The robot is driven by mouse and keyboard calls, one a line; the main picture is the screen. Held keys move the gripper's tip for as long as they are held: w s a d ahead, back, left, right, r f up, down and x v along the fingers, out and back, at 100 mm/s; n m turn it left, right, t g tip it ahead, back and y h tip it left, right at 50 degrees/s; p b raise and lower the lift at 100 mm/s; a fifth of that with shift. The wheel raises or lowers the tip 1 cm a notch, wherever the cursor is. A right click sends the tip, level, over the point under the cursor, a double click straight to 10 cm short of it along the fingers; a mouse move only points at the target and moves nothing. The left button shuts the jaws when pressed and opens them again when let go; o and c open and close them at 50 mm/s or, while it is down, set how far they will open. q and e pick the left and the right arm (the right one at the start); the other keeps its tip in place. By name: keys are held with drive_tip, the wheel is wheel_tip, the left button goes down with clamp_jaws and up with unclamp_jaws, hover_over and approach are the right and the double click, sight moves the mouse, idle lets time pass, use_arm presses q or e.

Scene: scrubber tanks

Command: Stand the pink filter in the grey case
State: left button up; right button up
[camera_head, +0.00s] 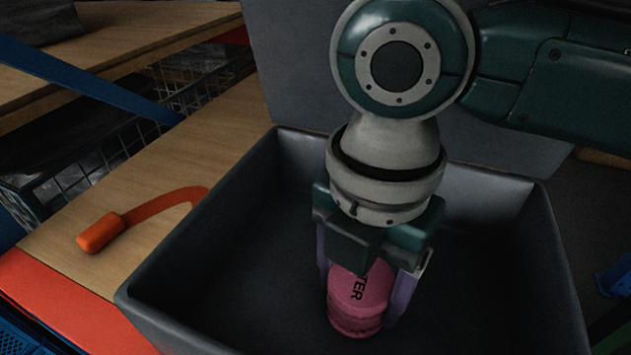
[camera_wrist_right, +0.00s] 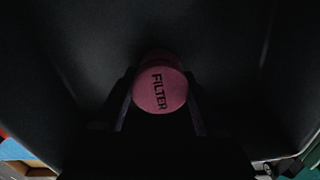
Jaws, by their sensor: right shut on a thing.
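The pink filter (camera_head: 358,300) is a short cylinder with dark lettering, inside the open grey case (camera_head: 170,275). My right gripper (camera_head: 362,285) reaches down into the case and is shut on the filter, one finger on each side. The filter looks close to upright, a little tilted in the head view. Whether its base touches the case floor I cannot tell. In the right wrist view the filter's round end (camera_wrist_right: 161,90) faces the camera, reading FILTER, between the two fingers (camera_wrist_right: 160,112). My left gripper is not in view.
The case's lid (camera_head: 290,60) stands open behind it. An orange strap with a thick end (camera_head: 100,232) lies on the wooden surface (camera_head: 165,185) left of the case. A wire basket (camera_head: 90,165) and blue bars are farther left. The case floor around the filter is clear.

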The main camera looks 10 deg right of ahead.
drive_tip(key=shift+f, duration=0.25)
drive_tip(key=o, duration=1.3)
wheel_tip(320, 180, up, 11)
drive_tip(key=p, duration=0.2)
drive_tip(key=shift+r+p, duration=0.15)
drive_tip(key=shift+p, duration=0.2)
drive_tip(key=shift+r, duration=0.55)
